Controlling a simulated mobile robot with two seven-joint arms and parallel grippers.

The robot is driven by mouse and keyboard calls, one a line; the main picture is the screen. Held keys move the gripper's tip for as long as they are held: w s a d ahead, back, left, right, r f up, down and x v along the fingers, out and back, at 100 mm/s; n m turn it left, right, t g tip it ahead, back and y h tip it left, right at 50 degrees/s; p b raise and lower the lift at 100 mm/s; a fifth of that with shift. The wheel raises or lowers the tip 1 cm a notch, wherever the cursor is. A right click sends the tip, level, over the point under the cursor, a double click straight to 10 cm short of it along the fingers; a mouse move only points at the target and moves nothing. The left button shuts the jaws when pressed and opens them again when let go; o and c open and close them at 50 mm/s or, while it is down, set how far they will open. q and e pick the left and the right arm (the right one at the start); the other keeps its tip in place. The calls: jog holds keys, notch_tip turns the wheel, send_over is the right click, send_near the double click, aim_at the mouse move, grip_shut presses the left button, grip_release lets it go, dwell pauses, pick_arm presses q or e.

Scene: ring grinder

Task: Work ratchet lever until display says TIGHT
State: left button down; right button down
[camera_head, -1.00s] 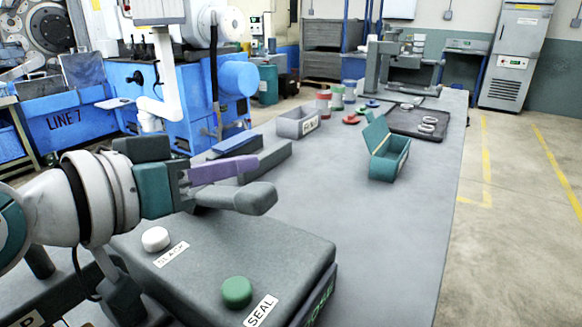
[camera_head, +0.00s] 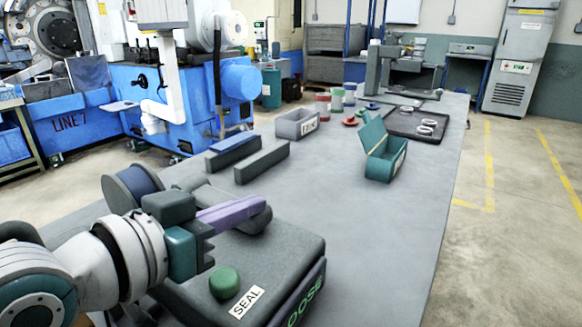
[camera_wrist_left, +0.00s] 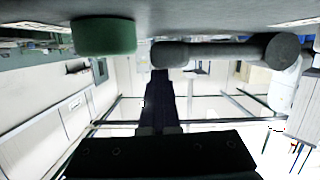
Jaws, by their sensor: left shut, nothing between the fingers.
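The grey ratchet lever (camera_head: 258,220), with a rounded end, lies above the grey box (camera_head: 285,246), partly hidden behind my left gripper. It also shows in the left wrist view as a grey bar with a thick end (camera_wrist_left: 210,52). The display on the box's front side (camera_head: 305,301) shows green letters reading "OOSE"; the start is cut off by the viewing angle. My left gripper (camera_head: 238,206), with a purple finger, is shut and empty beside the lever. Its dark fingers (camera_wrist_left: 166,78) end close to the bar; contact cannot be told. My right gripper is not in view.
A green button (camera_head: 224,282) stands on the box by a SEAL label (camera_head: 246,302). A dark spool (camera_head: 133,187) sits behind my left arm. Farther back are a grey bin (camera_head: 297,124), an open green case (camera_head: 384,150) and a dark tray (camera_head: 418,123).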

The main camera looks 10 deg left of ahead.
pick_arm(q)
jog(key=shift+a+f, duration=0.1)
jog(key=shift+f, duration=0.05)
dwell(0.3)
jog(key=shift+r+p, duration=0.45)
jog(key=shift+r, duration=0.05)
jog(key=r+p, duration=0.1)
jog(key=s+r+p, duration=0.2)
jog(key=shift+s+a+r+p, duration=0.1)
jog(key=shift+a+r+p, duration=0.2)
jog(key=shift+r+p, duration=0.1)
jog(key=v, duration=0.7)
jog(key=shift+s+r, duration=0.15)
jog(key=shift+s, duration=0.15)
dwell(0.4)
